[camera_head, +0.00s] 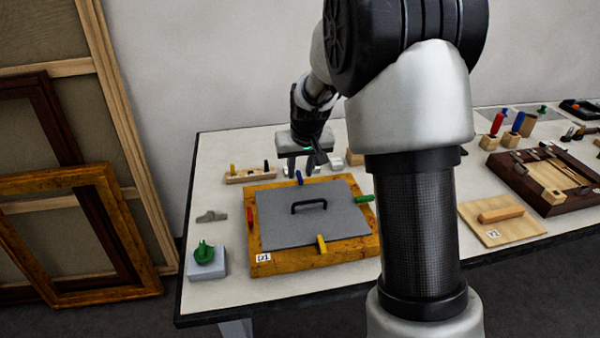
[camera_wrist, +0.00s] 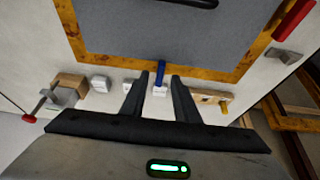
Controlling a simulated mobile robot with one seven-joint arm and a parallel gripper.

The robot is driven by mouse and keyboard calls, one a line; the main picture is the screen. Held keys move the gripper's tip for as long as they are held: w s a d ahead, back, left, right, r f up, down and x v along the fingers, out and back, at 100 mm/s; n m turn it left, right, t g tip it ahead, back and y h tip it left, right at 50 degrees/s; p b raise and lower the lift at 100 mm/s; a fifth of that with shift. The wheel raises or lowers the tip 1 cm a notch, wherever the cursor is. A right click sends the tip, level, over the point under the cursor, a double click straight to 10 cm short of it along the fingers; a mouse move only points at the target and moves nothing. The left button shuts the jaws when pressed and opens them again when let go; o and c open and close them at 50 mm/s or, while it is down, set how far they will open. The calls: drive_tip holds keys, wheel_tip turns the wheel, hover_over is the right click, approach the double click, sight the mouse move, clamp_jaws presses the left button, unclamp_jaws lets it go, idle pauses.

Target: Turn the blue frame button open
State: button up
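The wooden frame (camera_head: 262,258), marked D1, lies flat on the table, with a grey panel (camera_head: 285,229) and black handle (camera_head: 309,204) inside it. The blue frame button (camera_head: 299,177) is on the far bar; in the wrist view the blue button (camera_wrist: 160,72) lies across the bar, its inner end at the panel's edge. My gripper (camera_head: 303,170) is above the far bar. In the wrist view my gripper (camera_wrist: 160,78) is open, its fingertips on either side of the blue button with gaps showing. I cannot tell how far its tips reach down.
A red button (camera_head: 250,217) is on the left bar, a yellow one (camera_head: 321,244) on the near bar and a green one (camera_head: 364,198) on the right bar. A wooden rack (camera_head: 250,175) and small white blocks (camera_wrist: 99,84) stand behind the frame. A green-topped block (camera_head: 206,262) stands left.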

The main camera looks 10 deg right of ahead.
drive_tip(key=shift+w+f, duration=0.25)
drive_tip(key=shift+f, duration=0.3)
clamp_jaws()
